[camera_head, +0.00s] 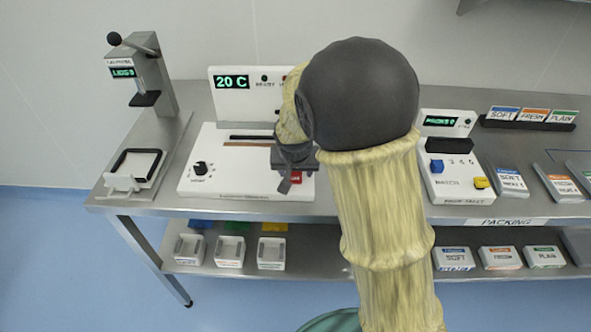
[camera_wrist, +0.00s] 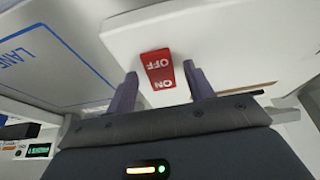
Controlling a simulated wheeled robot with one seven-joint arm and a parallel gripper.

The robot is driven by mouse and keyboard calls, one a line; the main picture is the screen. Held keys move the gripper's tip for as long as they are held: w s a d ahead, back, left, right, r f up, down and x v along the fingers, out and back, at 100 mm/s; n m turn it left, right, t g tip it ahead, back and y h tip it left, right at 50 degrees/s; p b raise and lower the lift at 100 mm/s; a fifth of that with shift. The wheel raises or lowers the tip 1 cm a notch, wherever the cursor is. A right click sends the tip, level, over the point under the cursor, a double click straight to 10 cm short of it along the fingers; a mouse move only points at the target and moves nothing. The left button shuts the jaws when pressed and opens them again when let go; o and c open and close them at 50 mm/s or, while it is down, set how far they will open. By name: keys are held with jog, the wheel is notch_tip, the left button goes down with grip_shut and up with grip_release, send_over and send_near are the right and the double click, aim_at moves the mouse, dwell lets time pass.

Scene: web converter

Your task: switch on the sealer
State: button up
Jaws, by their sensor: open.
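The sealer (camera_head: 225,182) is a white machine on the steel table, with a dark knob (camera_head: 201,168) on its left part and a back panel whose display (camera_head: 231,82) reads 20 C. In the wrist view the red rocker switch (camera_wrist: 158,68), marked ON and OFF, appears between the two fingers of my gripper (camera_wrist: 159,72). The fingers are apart with nothing held. I cannot tell whether they touch the switch or which way it is pressed.
Another white machine (camera_head: 450,190) with a display stands to the right, behind my arm. Labelled packs (camera_head: 508,182) lie farther right. Small bins (camera_head: 230,252) sit on the lower shelf.

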jog(key=c, duration=1)
jog(key=shift+w+r+g+p, duration=0.15)
jog(key=shift+r+g+p, duration=0.15)
jog(key=shift+p, duration=0.85)
jog(key=g+p, duration=0.1)
jog(key=p, duration=0.2)
jog(key=shift+w+g+p, duration=0.25)
jog(key=shift+g+p, duration=0.1)
jog(key=shift+g, duration=0.05)
jog(key=g+p, duration=0.1)
jog(key=p, duration=0.2)
jog(key=shift+w+g+p, duration=0.25)
jog(key=shift+g+p, duration=0.15)
jog(key=shift+w+f+g+p, duration=0.1)
jog(key=shift+f+g+p, duration=0.05)
jog(key=shift+g+p, duration=0.4)
jog(key=o, duration=1)
